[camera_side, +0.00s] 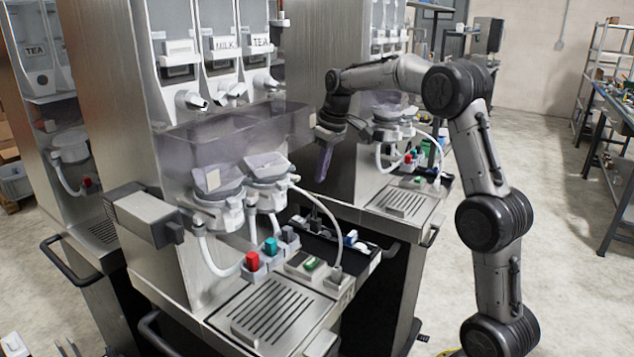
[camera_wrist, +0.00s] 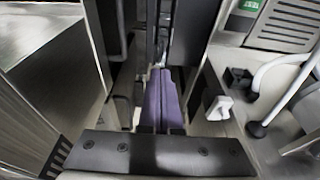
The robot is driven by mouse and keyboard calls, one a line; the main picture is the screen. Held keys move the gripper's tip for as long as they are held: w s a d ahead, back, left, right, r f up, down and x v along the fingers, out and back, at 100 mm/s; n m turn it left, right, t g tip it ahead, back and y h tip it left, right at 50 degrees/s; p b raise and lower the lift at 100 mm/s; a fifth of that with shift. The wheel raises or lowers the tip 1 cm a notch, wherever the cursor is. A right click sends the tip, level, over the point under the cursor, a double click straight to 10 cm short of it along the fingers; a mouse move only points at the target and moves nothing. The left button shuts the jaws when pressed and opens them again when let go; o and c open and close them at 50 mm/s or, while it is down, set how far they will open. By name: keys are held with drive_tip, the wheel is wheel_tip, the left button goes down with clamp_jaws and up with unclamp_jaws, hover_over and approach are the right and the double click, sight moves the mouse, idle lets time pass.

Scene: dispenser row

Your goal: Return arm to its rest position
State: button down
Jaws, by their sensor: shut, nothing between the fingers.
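My gripper (camera_side: 323,165) hangs from my raised, bent arm, to the right of the nearest dispenser and in front of the one behind it. Its purple fingers point down and are shut with nothing between them. In the wrist view the two purple fingers (camera_wrist: 163,100) lie side by side in the middle, over the gap beside a dispenser. The fingers appear apart from the machines around them.
The nearest dispenser (camera_side: 270,100) has mixing bowls, hoses, a red knob (camera_side: 252,261), a teal knob (camera_side: 270,246) and a drip grate (camera_side: 270,312). Another dispenser (camera_side: 400,190) stands close behind my gripper. Open floor (camera_side: 560,210) lies to the right, before a workbench (camera_side: 612,120).

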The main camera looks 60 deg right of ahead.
drive_tip(key=s+a+r+t+h, duration=0.2)
drive_tip(key=a+r+t, duration=0.1)
drive_tip(key=r, duration=0.6)
drive_tip(key=s+a+r+t+h, duration=0.1)
drive_tip(key=a+r+t, duration=0.25)
drive_tip(key=r, duration=0.45)
drive_tip(key=s+a+r+n+t, duration=0.1)
drive_tip(key=s+a+r+t, duration=0.3)
drive_tip(key=s+a+r, duration=0.25)
drive_tip(key=s+a+f+g+y, duration=0.1)
drive_tip(key=s+a+f+g, duration=0.2)
drive_tip(key=s+f, duration=0.6)
drive_tip(key=s+a+f+m+g+y, duration=0.1)
drive_tip(key=s+a+f+g, duration=0.3)
drive_tip(key=s+f, duration=0.6)
wheel_tip(320, 180, down, 6)
drive_tip(key=shift+s+a+r+y, duration=0.2)
drive_tip(key=shift+r+y, duration=0.05)
drive_tip(key=shift+y, duration=0.25)
drive_tip(key=c, duration=1.6)
unclamp_jaws()
drive_tip(key=shift+g, duration=0.25)
